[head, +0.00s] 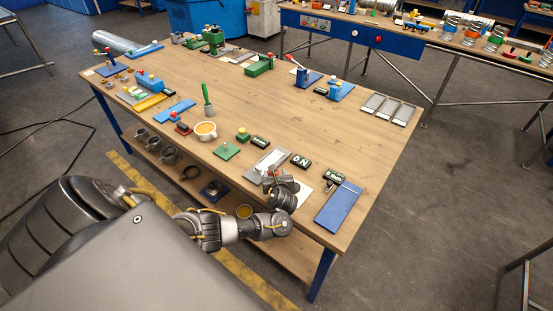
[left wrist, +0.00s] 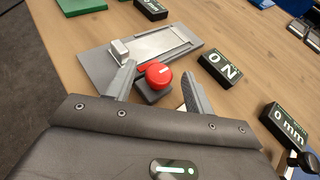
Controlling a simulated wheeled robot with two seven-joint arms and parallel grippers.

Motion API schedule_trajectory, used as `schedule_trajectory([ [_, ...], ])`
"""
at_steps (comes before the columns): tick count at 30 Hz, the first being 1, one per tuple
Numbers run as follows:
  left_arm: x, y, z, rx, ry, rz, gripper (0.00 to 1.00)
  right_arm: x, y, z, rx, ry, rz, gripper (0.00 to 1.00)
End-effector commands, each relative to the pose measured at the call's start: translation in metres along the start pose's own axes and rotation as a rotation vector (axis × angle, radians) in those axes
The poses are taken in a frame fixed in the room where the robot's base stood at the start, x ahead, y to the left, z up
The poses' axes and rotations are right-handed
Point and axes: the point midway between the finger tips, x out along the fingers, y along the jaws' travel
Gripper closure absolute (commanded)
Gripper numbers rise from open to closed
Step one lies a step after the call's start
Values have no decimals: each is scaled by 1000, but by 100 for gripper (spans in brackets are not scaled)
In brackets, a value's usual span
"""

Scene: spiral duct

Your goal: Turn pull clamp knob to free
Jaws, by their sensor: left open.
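The red round knob (left wrist: 158,73), with a pale mark on its top, sits on a small dark block in the left wrist view. A grey plate with a pale inset panel (left wrist: 160,45) lies just behind it. My left gripper (left wrist: 160,76) is open, with one finger on each side of the knob; I cannot tell whether either finger touches it. My right gripper is not in view.
A black ON sign (left wrist: 221,68) and a black 0 mm display (left wrist: 286,124) stand right of the knob. A blue plate (head: 338,208) lies at the near right corner. The table's right-centre is clear.

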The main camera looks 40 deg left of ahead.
Motion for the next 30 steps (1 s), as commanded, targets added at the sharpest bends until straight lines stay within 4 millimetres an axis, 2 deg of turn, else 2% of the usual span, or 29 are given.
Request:
schedule_trajectory([
  [9,-62,-2,0,-5,4,-4,47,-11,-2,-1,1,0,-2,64],
  [15,-90,-1,-2,-5,6,-4,47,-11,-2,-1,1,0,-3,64],
  [21,-100,0,-1,-2,3,0,47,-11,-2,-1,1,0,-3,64],
  [30,-100,0,0,-1,2,1,47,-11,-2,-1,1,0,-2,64],
])
